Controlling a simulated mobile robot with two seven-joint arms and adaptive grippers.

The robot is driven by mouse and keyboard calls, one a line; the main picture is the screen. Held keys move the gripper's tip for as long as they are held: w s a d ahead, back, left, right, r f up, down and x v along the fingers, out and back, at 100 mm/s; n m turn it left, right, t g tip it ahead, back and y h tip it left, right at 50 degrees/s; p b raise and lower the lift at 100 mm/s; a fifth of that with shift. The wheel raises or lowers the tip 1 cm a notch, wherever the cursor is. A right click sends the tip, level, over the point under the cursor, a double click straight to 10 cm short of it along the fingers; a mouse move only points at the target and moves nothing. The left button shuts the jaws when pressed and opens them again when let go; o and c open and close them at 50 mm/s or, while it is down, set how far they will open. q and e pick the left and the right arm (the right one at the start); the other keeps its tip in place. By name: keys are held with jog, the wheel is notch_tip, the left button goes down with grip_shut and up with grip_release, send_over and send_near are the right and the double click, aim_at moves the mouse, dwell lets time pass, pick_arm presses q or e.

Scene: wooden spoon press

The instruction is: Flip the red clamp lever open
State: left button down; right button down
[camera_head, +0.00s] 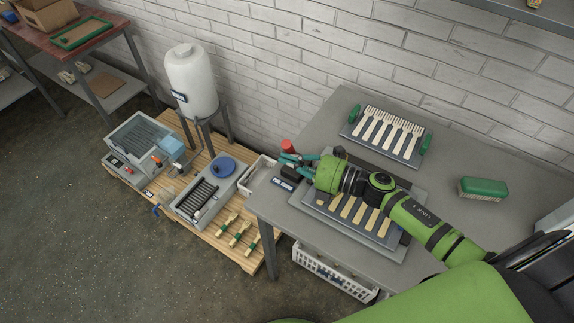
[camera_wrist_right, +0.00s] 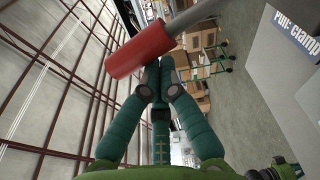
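The red clamp lever handle (camera_head: 288,146) stands up at the left corner of the grey table, beside a dark clamp block (camera_head: 291,172). In the right wrist view the red handle (camera_wrist_right: 139,50) lies across the picture on a grey rod, just beyond the fingertips. My right gripper (camera_head: 288,160) has teal fingers and is right by the handle, on its near side. In its wrist view the fingers (camera_wrist_right: 158,72) run close together toward the handle. Whether they touch it or are closed is unclear. My left gripper is not in view.
A press plate with wooden spoons (camera_head: 350,212) lies under my right arm. Behind it is a fork tray (camera_head: 408,156) with green handles, and a green brush (camera_head: 483,188) lies to the right. A white tank (camera_head: 190,80) and a pallet (camera_head: 250,257) stand left of the table.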

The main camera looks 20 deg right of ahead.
jog(key=w+d+r+m+t+b, duration=0.1)
jog(key=w+d+m+b, duration=0.3)
jog(key=w+d+m, duration=0.2)
jog(key=shift+d+r+m+y, duration=0.3)
jog(key=shift+d+m, duration=0.6)
jog(key=shift+m, duration=0.5)
